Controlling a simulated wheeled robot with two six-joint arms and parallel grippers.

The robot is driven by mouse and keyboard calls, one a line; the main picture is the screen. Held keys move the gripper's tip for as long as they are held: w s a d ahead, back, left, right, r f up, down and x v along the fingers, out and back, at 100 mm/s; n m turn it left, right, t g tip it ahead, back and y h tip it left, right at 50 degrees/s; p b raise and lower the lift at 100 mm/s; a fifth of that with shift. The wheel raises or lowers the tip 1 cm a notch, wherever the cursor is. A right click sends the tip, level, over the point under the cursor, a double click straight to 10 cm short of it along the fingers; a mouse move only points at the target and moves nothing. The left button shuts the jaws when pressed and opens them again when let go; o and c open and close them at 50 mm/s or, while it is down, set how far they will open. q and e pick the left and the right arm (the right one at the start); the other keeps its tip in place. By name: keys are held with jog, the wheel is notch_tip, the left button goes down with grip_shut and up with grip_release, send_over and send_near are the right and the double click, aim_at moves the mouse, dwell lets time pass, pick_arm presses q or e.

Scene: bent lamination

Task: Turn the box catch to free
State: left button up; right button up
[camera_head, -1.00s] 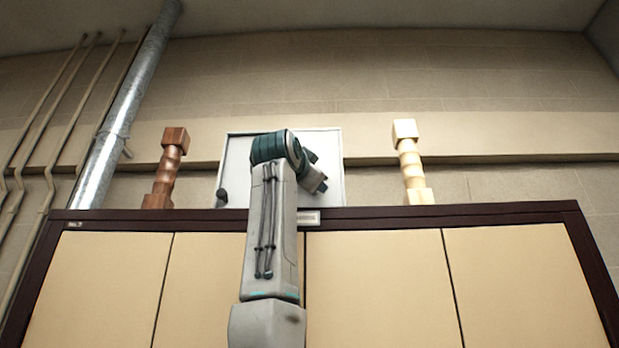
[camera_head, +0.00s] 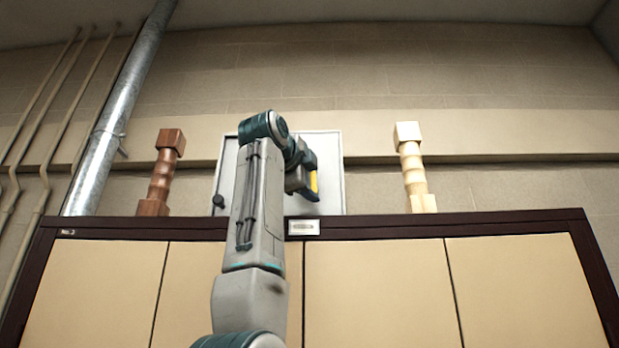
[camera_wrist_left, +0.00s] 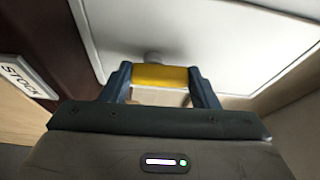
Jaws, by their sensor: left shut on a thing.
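The pale box (camera_head: 328,160) stands behind the cabinet top, its front partly hidden by my left arm. A yellow bar (camera_wrist_left: 160,76), which looks like the box catch, also shows at the gripper in the head view (camera_head: 314,183). My left gripper (camera_head: 307,178) is at the right half of the box front. In the wrist view its two fingers (camera_wrist_left: 160,80) are shut on the ends of the yellow bar. A short grey stem (camera_wrist_left: 150,57) shows behind the bar against the pale panel. My right gripper is out of view.
A dark round knob (camera_head: 218,201) is at the box's lower left. A brown turned post (camera_head: 161,175) and a pale one (camera_head: 412,168) stand on either side. The dark-framed cabinet (camera_head: 385,227) spans the front, with a small label (camera_head: 303,227). Pipes (camera_head: 108,130) run up the left wall.

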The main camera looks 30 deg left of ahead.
pick_arm(q)
jog(key=shift+m, duration=0.4)
jog(key=o, duration=1)
jog(key=shift+d, duration=0.1)
jog(key=shift+s+f, duration=0.1)
jog(key=shift+s, duration=0.1)
jog(key=s+b, duration=0.1)
jog(key=s, duration=0.2)
jog(key=s+d+b, duration=0.1)
jog(key=s+b, duration=0.1)
jog(key=s, duration=0.1)
jog(key=s+b, duration=0.2)
jog(key=s, duration=0.2)
jog(key=shift+s+d, duration=0.1)
jog(key=shift+d, duration=0.25)
